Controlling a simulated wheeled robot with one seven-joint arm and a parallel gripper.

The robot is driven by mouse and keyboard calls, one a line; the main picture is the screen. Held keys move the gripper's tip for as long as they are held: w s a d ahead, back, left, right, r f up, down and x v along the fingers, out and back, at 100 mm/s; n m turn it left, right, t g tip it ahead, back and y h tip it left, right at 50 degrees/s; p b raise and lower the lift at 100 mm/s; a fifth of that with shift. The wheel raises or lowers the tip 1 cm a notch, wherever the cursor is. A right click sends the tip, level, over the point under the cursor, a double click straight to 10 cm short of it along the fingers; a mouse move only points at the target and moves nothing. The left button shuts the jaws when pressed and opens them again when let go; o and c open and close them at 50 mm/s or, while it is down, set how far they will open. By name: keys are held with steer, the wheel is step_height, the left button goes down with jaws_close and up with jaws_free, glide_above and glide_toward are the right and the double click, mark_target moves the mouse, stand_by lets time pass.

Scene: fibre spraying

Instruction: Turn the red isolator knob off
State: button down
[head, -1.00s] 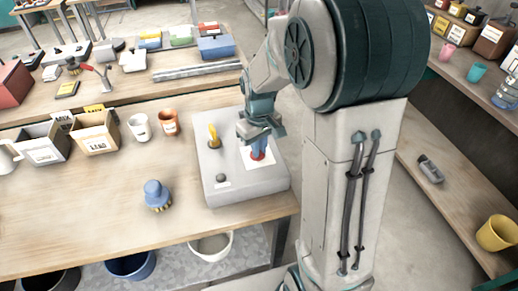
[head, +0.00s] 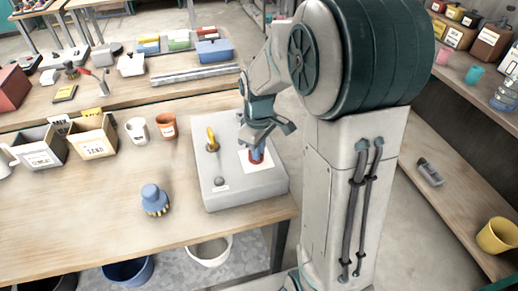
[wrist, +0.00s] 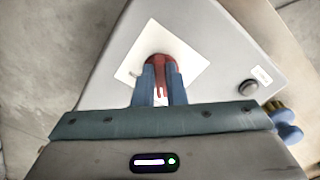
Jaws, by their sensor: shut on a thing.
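The red isolator knob (wrist: 161,63) sits on a white square plate (wrist: 183,53) on the grey control box. The knob's exact angle is hard to read.
The grey box (head: 240,192) also carries a yellow lever (head: 211,138) and a dark round button (head: 219,181). Cups (head: 137,130) and labelled bins (head: 92,137) are further left.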

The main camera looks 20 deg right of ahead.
steer(key=shift+r, duration=0.1)
steer(key=c, duration=1.5)
jaws_free()
step_height(320, 180, up, 14)
steer(key=shift+f, duration=0.1)
steer(key=s+f+m+t, duration=0.1)
steer(key=s+m, duration=0.1)
steer(key=s, duration=0.3)
steer(key=s+f+m+t, duration=0.1)
steer(key=s+f+m, duration=0.1)
steer(key=s, duration=0.4)
steer(key=s+f+m+t, duration=0.1)
steer(key=s+f+m, duration=0.1)
steer(key=s+m, duration=0.2)
steer(key=shift+s+a+f, duration=0.15)
steer(key=shift+s, duration=0.25)
steer(key=shift+s+a+f, duration=0.1)
steer(key=shift+s+a, duration=0.05)
steer(key=shift+s, duration=0.25)
